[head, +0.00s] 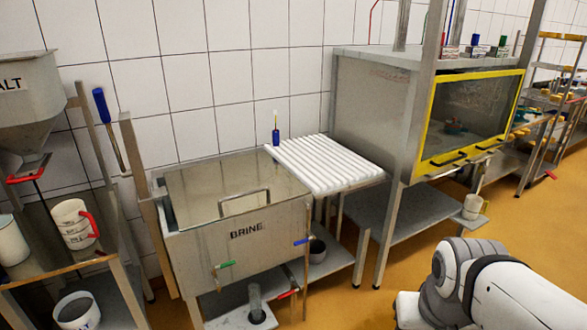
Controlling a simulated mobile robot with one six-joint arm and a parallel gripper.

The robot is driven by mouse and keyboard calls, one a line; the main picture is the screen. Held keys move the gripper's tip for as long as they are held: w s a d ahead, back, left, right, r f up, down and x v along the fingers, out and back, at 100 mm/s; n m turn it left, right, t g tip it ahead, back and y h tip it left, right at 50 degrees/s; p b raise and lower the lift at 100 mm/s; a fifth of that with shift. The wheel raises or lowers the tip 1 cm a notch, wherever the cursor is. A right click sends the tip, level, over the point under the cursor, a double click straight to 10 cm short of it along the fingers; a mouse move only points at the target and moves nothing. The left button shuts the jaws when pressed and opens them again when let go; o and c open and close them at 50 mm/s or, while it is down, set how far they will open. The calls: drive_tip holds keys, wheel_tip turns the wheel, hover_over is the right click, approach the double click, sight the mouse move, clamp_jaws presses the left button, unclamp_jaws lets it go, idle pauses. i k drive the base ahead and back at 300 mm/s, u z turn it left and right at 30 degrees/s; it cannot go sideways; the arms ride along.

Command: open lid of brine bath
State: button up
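The brine bath (250,251) is a steel box labelled BRINE, left of the middle in the head view. Its lid (205,192) is a flat, shiny metal sheet lying closed on top. A bar handle (244,203) stands up near the lid's front edge. My white arm shows at the lower right, well apart from the bath. My gripper is not in view.
A ribbed white draining board (322,163) adjoins the bath on the right. A yellow-framed cabinet (465,110) stands beyond it. A salt hopper (32,100) and a shelf with a jug (75,222) stand at left. Orange floor (360,302) is clear in front.

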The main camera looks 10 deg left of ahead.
sight(204, 194)
drive_tip(key=u, duration=0.2)
drive_tip(key=i, duration=1.05)
drive_tip(key=u, duration=0.8)
drive_tip(key=i, duration=0.25)
drive_tip(key=u, duration=0.25)
